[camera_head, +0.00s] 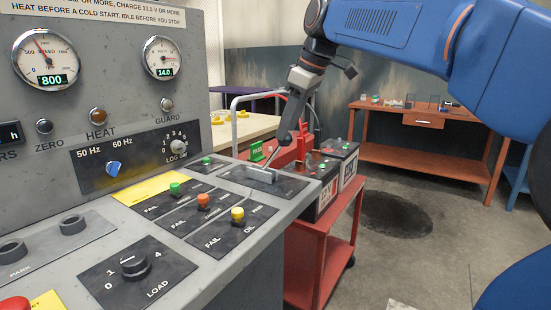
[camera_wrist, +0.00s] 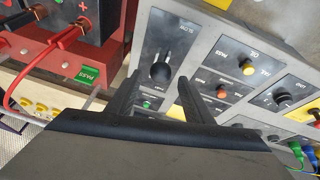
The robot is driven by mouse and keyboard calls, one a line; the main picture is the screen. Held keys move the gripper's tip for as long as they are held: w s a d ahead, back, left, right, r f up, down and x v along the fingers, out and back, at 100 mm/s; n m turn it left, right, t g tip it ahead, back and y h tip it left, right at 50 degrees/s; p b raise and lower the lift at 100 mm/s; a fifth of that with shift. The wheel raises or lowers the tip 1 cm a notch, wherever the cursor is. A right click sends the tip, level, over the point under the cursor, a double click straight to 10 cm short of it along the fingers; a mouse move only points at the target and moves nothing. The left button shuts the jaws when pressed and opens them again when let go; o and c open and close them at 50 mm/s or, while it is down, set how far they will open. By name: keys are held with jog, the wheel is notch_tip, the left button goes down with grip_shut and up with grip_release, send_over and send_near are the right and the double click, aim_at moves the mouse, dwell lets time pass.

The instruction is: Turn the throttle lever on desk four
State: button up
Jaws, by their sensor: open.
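The throttle lever is on the sloped grey desk (camera_head: 225,215), on a dark plate; in the head view I see its grey slot block (camera_head: 262,174) and thin rod (camera_head: 271,155). In the wrist view its black knob (camera_wrist: 160,70) stands on the plate marked "SLOW". My gripper (camera_head: 283,139) is above the desk's far right end, close to the lever's top. In the wrist view my gripper (camera_wrist: 160,77) is open, with the knob appearing between the two fingertips. I cannot tell whether a finger touches it. No desk number is readable.
Yellow (camera_head: 237,214), orange (camera_head: 203,200) and green (camera_head: 175,187) buttons and a LOAD knob (camera_head: 134,264) lie nearer on the desk. A red cart (camera_head: 318,245) with batteries stands just beyond its right edge. An orange workbench (camera_head: 420,130) is at the back; the floor between is clear.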

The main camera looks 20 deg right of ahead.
aim_at(274, 155)
jog(key=x, duration=1.1)
grip_shut()
